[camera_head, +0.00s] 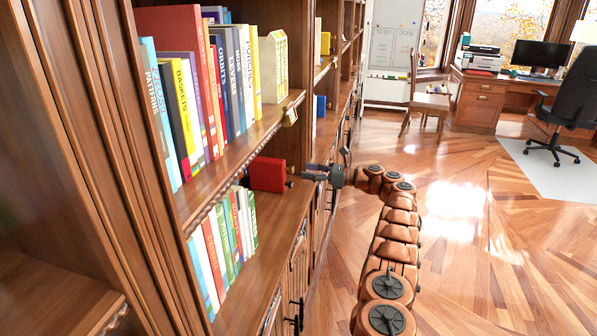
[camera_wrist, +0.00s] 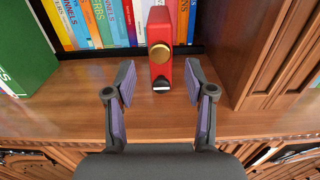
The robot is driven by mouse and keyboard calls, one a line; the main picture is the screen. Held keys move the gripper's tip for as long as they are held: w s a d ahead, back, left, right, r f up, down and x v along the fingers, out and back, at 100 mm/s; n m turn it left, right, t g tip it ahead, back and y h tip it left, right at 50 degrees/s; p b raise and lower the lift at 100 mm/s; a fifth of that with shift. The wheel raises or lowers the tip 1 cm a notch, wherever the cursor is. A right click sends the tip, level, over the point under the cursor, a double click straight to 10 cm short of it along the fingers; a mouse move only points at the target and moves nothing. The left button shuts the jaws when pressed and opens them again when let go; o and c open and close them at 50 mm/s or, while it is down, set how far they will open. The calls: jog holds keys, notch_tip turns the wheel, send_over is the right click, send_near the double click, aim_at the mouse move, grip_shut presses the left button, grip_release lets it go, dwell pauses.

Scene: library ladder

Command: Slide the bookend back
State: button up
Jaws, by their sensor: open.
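The bookend appears to be the red block (camera_wrist: 160,72) with a round gold knob and a small dark-and-white part low on its front. In the wrist view it stands upright on the shelf, in front of a row of books. In the head view the red block (camera_head: 267,174) sits on the lower shelf, right of the short row of books. My gripper (camera_wrist: 160,84) is open, with one finger on each side of the block's near end, apart from it. In the head view my gripper (camera_head: 318,173) is at the shelf's front edge, beside the block. The block's far end is hidden.
A row of books (camera_wrist: 105,22) stands behind the block. A green book (camera_wrist: 25,48) is at left and a wooden upright (camera_wrist: 232,50) close at right. The upper shelf (camera_head: 240,145) runs above the block. The wood floor (camera_head: 460,200) is open beside the bookcase.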

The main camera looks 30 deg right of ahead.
jog(key=v, duration=0.6)
jog(key=shift+s+d, duration=0.2)
jog(key=shift+s, duration=0.1)
